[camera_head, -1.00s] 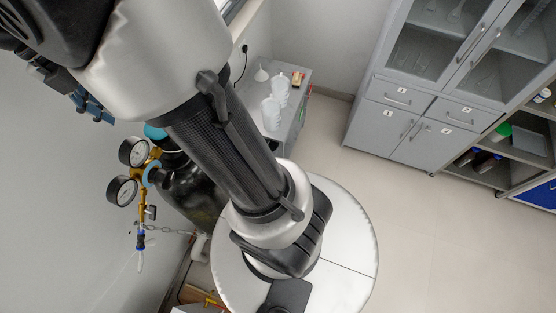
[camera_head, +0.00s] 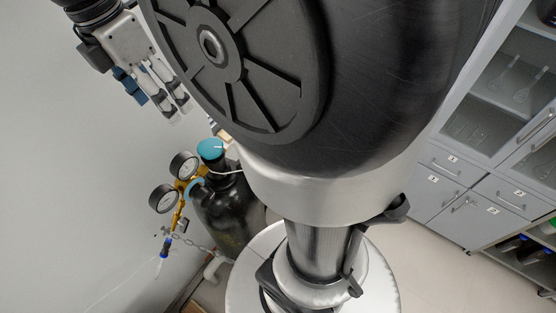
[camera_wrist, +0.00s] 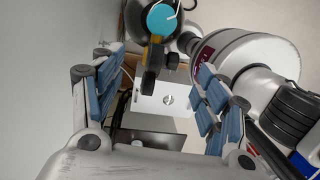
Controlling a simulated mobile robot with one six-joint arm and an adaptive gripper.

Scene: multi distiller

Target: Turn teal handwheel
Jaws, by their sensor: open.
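The teal handwheel (camera_head: 210,149) sits on top of a black gas cylinder (camera_head: 228,212). In the wrist view the teal handwheel (camera_wrist: 162,19) shows near the top edge as a round disc with a white mark. A brass regulator with two round gauges (camera_head: 174,180) is attached just below it on the left. My gripper (camera_head: 158,108) is above and to the left of the handwheel in the head view, apart from it. In the wrist view my gripper (camera_wrist: 160,98) has its blue-padded fingers spread wide with nothing between them.
A chain (camera_head: 196,244) runs from the wall by the cylinder. A pale wall (camera_head: 70,190) is close on the left. Grey cabinets (camera_head: 470,190) stand at the right. In the wrist view a white box-like object (camera_wrist: 165,100) lies far below.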

